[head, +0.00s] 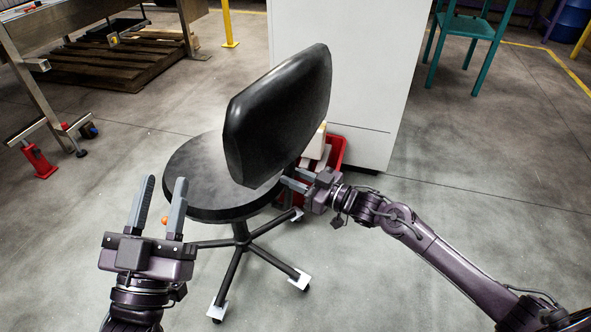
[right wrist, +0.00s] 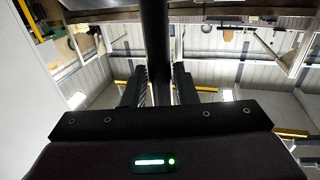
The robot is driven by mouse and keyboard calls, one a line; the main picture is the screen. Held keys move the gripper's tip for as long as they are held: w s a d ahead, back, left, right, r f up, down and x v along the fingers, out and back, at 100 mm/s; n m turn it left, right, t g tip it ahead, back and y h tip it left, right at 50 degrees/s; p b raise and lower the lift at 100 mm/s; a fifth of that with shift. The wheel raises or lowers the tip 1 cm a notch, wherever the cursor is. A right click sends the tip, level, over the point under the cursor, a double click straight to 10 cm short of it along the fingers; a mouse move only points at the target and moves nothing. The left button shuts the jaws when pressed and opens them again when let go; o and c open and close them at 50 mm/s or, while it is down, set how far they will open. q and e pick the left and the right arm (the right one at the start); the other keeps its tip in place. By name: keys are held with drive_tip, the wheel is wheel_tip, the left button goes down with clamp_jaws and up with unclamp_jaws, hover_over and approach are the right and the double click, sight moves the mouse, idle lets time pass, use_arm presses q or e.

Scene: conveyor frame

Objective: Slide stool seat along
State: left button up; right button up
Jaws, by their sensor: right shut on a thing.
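The stool has a round black seat (head: 190,170), a black backrest (head: 280,115) and a star base with pale-capped feet (head: 218,311) on the floor. My right gripper (head: 294,178) is behind the backrest, low down at its right side. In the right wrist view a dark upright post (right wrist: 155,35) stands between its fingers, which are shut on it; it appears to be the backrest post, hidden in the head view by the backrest. My left gripper (head: 164,182) is open and empty, with its fingers apart in front of the seat's left side.
A white cabinet (head: 345,80) stands close behind the stool, with a red bin (head: 335,152) at its foot. A wooden pallet (head: 110,62) and a metal frame (head: 40,85) are at the upper left. A teal frame (head: 470,27) is at the upper right.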

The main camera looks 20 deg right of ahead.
drive_tip(key=shift+w+d+r, duration=0.1)
drive_tip(key=shift+w+r, duration=0.05)
drive_tip(key=shift+r, duration=0.55)
drive_tip(key=shift+r+p, duration=0.3)
drive_tip(key=shift+p, duration=0.25)
drive_tip(key=shift+r, duration=0.25)
drive_tip(key=shift+r+p, duration=0.2)
drive_tip(key=shift+p, duration=0.25)
drive_tip(key=o, duration=0.9)
use_arm(q)
wheel_tip(320, 180, down, 15)
drive_tip(key=d+g+y, duration=0.1)
drive_tip(key=g+y, duration=0.1)
drive_tip(key=g, duration=0.5)
drive_tip(key=shift+g+y, duration=0.3)
drive_tip(key=shift+y, duration=0.1)
use_arm(e)
drive_tip(key=shift+o, duration=0.5)
drive_tip(key=shift+f, duration=0.25)
use_arm(q)
drive_tip(key=shift+d, duration=0.1)
drive_tip(key=s+a+f+g+y+p, duration=0.2)
drive_tip(key=s+f+g, duration=0.5)
drive_tip(key=f, duration=0.5)
drive_tip(key=shift+s+f+y, duration=0.3)
drive_tip(key=shift+s+y, duration=0.1)
drive_tip(key=shift+s, duration=0.5)
use_arm(e)
drive_tip(key=v, duration=0.8)
